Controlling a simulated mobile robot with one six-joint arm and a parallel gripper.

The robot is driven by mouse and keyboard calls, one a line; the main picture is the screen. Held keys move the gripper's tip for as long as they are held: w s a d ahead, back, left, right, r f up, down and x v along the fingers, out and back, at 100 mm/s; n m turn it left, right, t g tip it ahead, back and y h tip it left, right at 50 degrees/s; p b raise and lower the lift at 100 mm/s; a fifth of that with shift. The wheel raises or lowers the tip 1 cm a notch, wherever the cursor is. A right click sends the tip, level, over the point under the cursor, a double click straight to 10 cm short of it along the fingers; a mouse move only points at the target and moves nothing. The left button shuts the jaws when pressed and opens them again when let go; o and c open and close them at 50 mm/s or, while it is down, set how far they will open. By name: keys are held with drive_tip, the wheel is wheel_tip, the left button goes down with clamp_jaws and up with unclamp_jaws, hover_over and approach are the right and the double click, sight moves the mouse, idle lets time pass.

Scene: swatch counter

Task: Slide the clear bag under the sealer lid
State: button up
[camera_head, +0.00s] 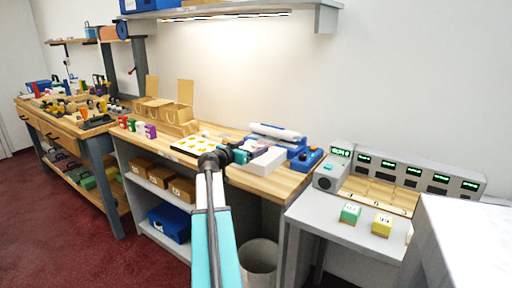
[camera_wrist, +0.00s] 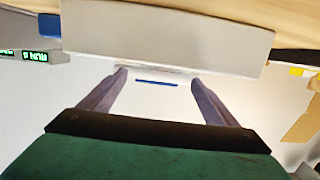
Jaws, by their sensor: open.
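My gripper (camera_head: 243,156) is over the wooden counter, just left of a white box-like block (camera_head: 266,161). A pale grey-white block (camera_wrist: 165,40) lies across the picture just beyond the fingertips, and a thin blue strip (camera_wrist: 156,83) shows between the fingers. A blue device with a long white top (camera_head: 275,131) stands behind the block; it may be the sealer, and I cannot tell its lid's position. I cannot make out the clear bag in either view.
A blue tray-like item (camera_head: 306,160) sits at the counter's right end. A white sheet with yellow squares (camera_head: 193,146) lies left of my gripper.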

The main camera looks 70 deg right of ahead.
drive_tip(key=shift+v, duration=2.55)
